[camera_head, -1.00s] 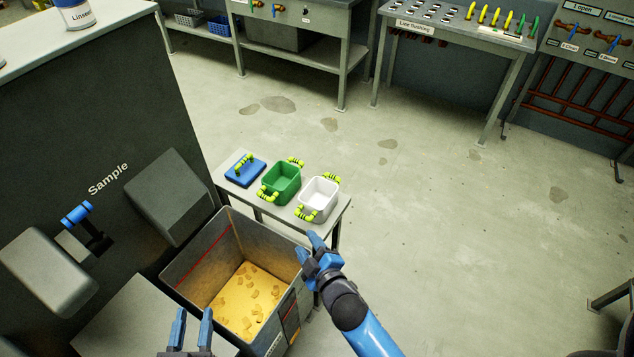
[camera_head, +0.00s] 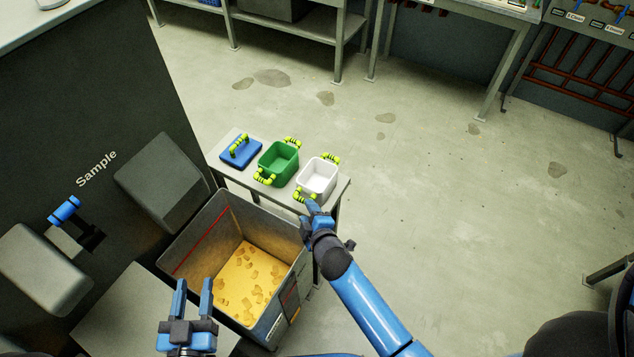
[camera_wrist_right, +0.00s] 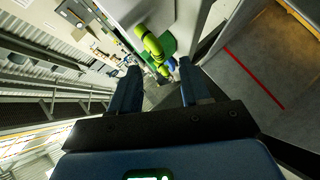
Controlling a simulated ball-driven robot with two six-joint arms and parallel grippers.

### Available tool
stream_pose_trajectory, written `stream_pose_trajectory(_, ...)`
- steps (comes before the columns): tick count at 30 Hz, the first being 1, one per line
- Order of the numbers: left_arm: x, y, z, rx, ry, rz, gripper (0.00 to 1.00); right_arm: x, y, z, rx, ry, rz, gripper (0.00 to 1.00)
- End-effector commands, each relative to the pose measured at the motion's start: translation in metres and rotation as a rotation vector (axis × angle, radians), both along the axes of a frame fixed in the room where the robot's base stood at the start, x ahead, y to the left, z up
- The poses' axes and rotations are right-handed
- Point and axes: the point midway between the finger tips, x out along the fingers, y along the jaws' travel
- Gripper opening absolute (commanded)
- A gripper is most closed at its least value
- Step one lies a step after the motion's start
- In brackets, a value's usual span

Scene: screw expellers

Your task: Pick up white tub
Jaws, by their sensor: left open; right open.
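The white tub (camera_head: 316,180) stands upright on a small grey table, at the right end of a row. It has a yellow-green handle on its near side (camera_head: 300,196) and another on its far side (camera_head: 331,158). My right gripper (camera_head: 311,205) is open and empty, right at the near handle. In the right wrist view, a yellow-green handle (camera_wrist_right: 152,44) shows just beyond and between the open fingers (camera_wrist_right: 160,82). Whether they touch it I cannot tell. My left gripper (camera_head: 193,285) is open and empty in front of the grey bin.
A green tub (camera_head: 279,162) with like handles stands left of the white one, then a blue lid-like piece (camera_head: 240,151) with a handle. An open grey bin (camera_head: 201,232) with yellow material stands in front of the small table (camera_head: 342,190). Floor to the right is clear.

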Motion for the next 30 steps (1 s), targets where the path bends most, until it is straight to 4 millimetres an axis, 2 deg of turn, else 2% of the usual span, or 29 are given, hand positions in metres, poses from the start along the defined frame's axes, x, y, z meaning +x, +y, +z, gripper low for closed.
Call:
stream_pose_trajectory(7,0.000,0.000,0.001,0.000,0.000,0.000,0.43,0.011,0.004,-0.003,0.000,-0.001,0.000,0.47)
stream_pose_trajectory(18,0.000,0.000,0.000,0.000,0.000,0.000,0.43,0.046,0.014,-0.018,0.001,-0.001,-0.001,0.47)
stream_pose_trajectory(28,0.000,0.000,0.000,0.000,0.000,0.000,0.43,0.049,0.015,-0.020,0.000,0.000,0.000,0.47)
stream_pose_trajectory(30,0.000,0.000,0.000,0.000,0.000,0.000,0.43,0.049,0.015,-0.020,0.000,0.000,0.000,0.36)
